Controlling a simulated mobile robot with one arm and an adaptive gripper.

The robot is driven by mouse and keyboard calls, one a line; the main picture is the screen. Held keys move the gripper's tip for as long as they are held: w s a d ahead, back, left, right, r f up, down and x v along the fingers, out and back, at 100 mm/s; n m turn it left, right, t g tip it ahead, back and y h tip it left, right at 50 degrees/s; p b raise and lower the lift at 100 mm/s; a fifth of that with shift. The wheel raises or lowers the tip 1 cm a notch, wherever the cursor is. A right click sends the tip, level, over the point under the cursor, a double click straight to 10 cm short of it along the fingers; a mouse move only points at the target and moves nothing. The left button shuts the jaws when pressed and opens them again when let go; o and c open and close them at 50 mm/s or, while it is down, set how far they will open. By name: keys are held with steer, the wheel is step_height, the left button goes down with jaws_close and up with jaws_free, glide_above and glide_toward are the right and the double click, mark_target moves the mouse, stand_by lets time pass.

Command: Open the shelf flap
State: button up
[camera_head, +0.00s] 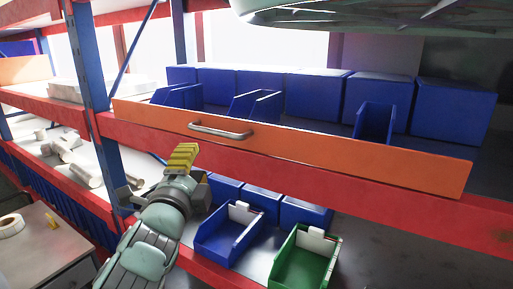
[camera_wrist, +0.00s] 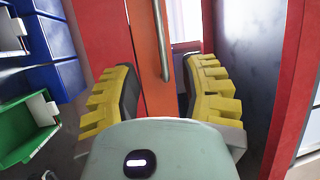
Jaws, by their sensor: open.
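The shelf flap (camera_head: 330,156) is a long orange board standing upright along the front of the middle shelf. Its silver bar handle (camera_head: 221,131) is on its left half. My gripper (camera_head: 183,158), with yellow ribbed fingers, is just below and left of the handle in the head view. In the wrist view my gripper (camera_wrist: 163,66) is open, with one finger on each side of the orange flap (camera_wrist: 144,50) and its handle (camera_wrist: 160,38) as seen in the picture. The fingers appear apart from the handle, and nothing is held.
Blue bins (camera_head: 377,122) stand behind the flap. A red beam (camera_head: 300,176) runs below it. Under that are a blue bin (camera_head: 228,235) and a green bin (camera_head: 306,262). A blue post (camera_head: 88,60) rises at left. A table (camera_head: 45,245) with a tape roll is at lower left.

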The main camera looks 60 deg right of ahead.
mark_target(210, 133)
steer(key=p+x, duration=0.1)
steer(key=x, duration=0.2)
steer(key=p+x, duration=0.2)
steer(key=x, duration=0.1)
steer(key=p+x, duration=0.1)
steer(key=x, duration=0.3)
steer(key=shift+d+r+p, duration=0.1)
steer(key=shift+r+p, duration=0.2)
steer(key=shift+p, duration=0.1)
steer(key=shift+f+p+x, duration=0.2)
steer(key=shift+p+x, duration=0.7)
steer(key=shift+x, duration=0.35)
steer(key=shift+o, duration=0.2)
steer(key=shift+w, duration=0.1)
jaws_close()
